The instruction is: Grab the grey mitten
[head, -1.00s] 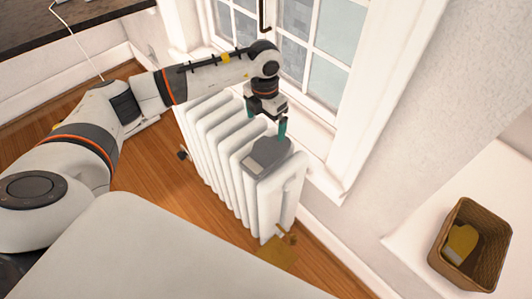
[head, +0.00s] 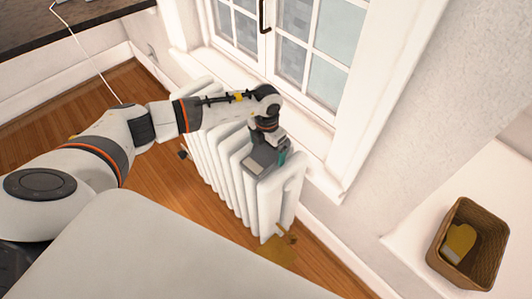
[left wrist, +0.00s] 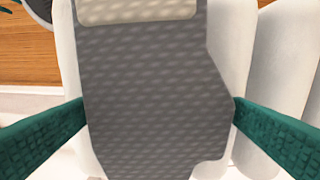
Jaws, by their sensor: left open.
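The grey mitten (head: 258,160) lies on top of the white radiator (head: 232,168) below the window, with its pale cuff toward the front left. In the left wrist view the mitten (left wrist: 150,95) fills the middle, its light cuff at the top and its thumb bulging at the right. My left gripper (head: 268,157) is down at the mitten. Its teal fingers (left wrist: 160,115) are open, one on each side of the mitten, and its far end runs out of the wrist view. My right gripper is not in view.
A wicker basket (head: 439,255) with a yellow mitten (head: 459,243) inside stands on a white ledge at the right. A window (head: 315,60) with a sill is behind the radiator. Wooden floor (head: 160,205) is clear left of the radiator.

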